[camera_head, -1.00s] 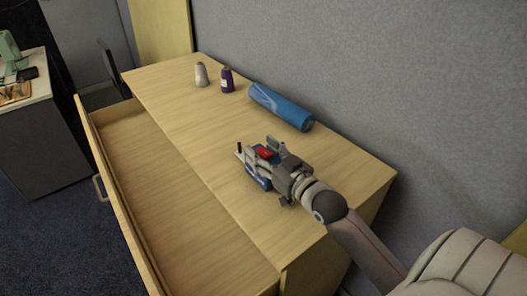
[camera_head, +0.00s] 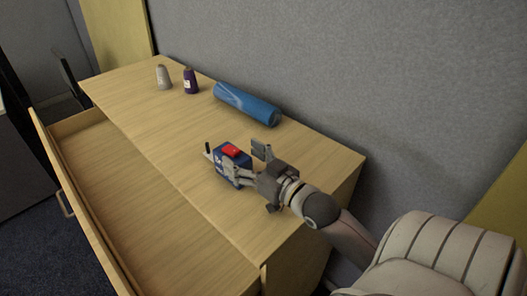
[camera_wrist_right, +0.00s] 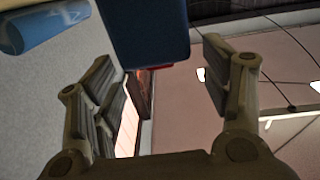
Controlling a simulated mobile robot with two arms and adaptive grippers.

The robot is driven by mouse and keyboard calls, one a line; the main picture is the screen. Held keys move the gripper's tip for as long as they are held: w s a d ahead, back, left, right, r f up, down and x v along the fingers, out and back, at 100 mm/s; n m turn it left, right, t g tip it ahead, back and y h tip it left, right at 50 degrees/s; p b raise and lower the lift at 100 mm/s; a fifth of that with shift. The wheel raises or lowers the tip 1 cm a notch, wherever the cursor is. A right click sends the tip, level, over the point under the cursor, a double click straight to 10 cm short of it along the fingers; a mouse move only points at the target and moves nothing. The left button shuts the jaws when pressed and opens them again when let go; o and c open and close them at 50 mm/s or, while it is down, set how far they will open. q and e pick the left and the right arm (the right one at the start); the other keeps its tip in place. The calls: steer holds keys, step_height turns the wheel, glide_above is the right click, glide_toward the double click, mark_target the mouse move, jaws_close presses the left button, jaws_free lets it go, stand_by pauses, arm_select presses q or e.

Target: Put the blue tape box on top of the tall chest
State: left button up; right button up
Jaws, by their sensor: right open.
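The blue tape box (camera_head: 231,156), with a red patch on top, rests on the wooden top of the chest (camera_head: 150,120), towards its near right part. A thin dark upright piece shows at its left end. My right gripper (camera_head: 248,165) is open, with its fingers spread at the box's near right end. In the right wrist view the blue box (camera_wrist_right: 148,30) shows ahead between the spread fingers (camera_wrist_right: 165,95), and no finger is seen closed on it. The near finger hides part of the box's lower side. My left gripper is out of view.
A blue roll (camera_head: 247,103) lies behind the box along the grey wall. A grey spool (camera_head: 163,77) and a purple spool (camera_head: 190,81) stand farther back. The chest's drawer (camera_head: 110,185) is pulled out and empty where visible. The top left of the box is clear.

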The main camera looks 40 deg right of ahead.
steer(key=s, duration=0.2)
steer(key=s+b, duration=0.1)
steer(key=s, duration=0.4)
steer(key=shift+s+d+b, duration=0.1)
steer(key=shift+d+b, duration=0.15)
steer(key=shift+b, duration=0.1)
stand_by(0.4)
